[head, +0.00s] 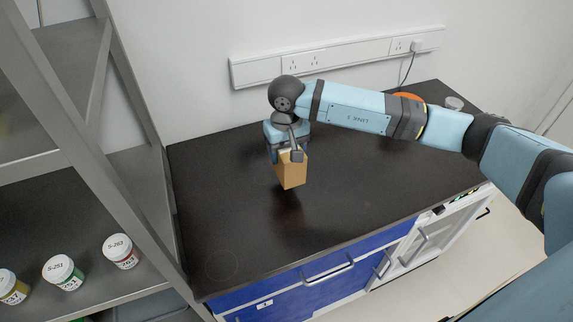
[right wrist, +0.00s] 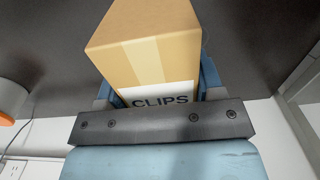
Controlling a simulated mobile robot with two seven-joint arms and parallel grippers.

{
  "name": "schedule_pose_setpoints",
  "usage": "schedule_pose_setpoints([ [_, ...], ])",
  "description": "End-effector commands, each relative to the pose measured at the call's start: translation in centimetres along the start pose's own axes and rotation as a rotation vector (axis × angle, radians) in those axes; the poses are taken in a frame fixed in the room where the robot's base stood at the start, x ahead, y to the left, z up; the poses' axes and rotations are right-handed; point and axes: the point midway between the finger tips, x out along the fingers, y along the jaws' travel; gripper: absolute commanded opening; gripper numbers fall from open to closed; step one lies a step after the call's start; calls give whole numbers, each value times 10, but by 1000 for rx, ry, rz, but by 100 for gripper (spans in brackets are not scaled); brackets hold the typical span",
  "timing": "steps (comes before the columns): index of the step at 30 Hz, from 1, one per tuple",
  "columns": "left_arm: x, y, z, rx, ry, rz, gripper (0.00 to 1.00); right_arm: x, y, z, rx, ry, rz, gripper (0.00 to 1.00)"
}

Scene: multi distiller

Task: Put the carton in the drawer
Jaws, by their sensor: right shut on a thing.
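The carton (head: 292,173) is a small tan box held above the black worktop, with a dark shadow or reflection below it. My right gripper (head: 286,155) is shut on it from above. In the right wrist view the carton (right wrist: 145,45) sits between the two blue fingers, with a white label reading "CLIPS" facing the camera. The blue drawer front (head: 330,272) with a metal handle is under the worktop's front edge and looks closed. The carton is above the worktop, back from that edge. My left gripper is not in view.
A metal shelf rack (head: 135,100) stands at the left, with several white-lidded jars (head: 63,271). An orange item (head: 408,96) and a small clear container (head: 454,103) are at the back right. The worktop (head: 235,225) is otherwise largely clear. A wall socket rail (head: 345,54) runs behind.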

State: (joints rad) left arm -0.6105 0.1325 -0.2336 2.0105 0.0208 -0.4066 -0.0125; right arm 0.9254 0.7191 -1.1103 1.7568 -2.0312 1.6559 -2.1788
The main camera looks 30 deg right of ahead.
Motion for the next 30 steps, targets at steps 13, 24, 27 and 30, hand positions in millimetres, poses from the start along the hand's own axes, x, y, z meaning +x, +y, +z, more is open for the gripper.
schedule_pose_setpoints([
  [13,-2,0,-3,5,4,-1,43,48,0,0,1,-2,0,36],
  [24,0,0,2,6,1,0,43,58,0,0,0,1,0,36],
  [27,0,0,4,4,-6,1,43,58,0,0,0,2,0,68],
  [30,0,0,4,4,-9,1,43,58,0,0,0,1,0,87],
])
